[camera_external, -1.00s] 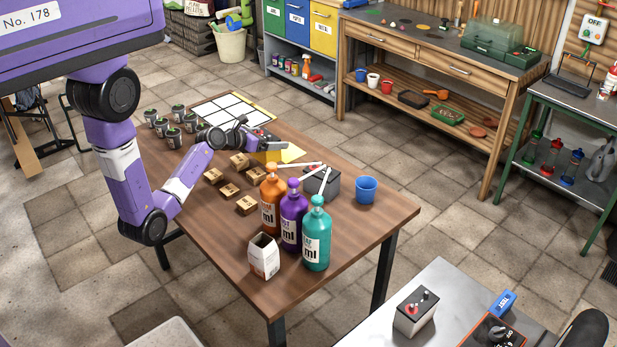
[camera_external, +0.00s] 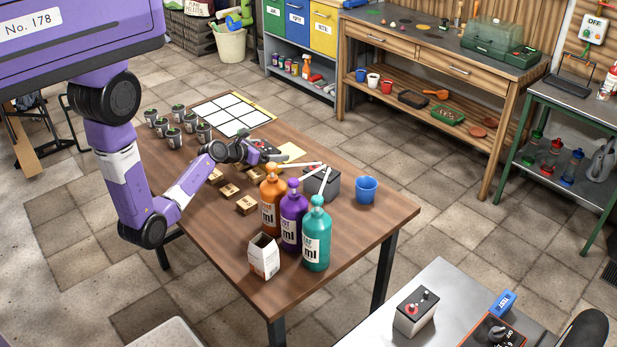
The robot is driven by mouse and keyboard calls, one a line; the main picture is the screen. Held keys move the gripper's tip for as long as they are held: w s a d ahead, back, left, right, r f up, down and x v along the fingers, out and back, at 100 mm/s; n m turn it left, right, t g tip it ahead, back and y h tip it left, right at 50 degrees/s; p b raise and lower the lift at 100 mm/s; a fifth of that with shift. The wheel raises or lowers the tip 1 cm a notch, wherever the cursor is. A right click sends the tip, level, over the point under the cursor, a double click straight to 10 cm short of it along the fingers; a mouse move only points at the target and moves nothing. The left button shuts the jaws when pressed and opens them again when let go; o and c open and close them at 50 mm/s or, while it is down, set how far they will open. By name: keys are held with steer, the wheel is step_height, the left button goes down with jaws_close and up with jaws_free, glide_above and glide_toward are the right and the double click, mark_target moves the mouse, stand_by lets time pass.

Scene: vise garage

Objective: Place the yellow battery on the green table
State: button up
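My gripper (camera_external: 268,152) is low over the brown table, behind the small cardboard boxes. Its fingers are too small and overlapped to tell if they are open or shut. The yellow battery is not clearly visible; a dark top with red spots shows at the gripper, and the body under it is hidden by my gripper and arm. The green table (camera_external: 577,108) stands at the far right, with green legs and a grey top.
A wooden workbench (camera_external: 440,70) stands behind; open floor lies between.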

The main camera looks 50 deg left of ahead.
steer(key=shift+r, duration=0.1)
steer(key=shift+s+r, duration=0.1)
steer(key=shift+s, duration=0.05)
steer(key=v, duration=1.1)
steer(key=shift+s+r, duration=0.2)
steer(key=shift+s, duration=0.15)
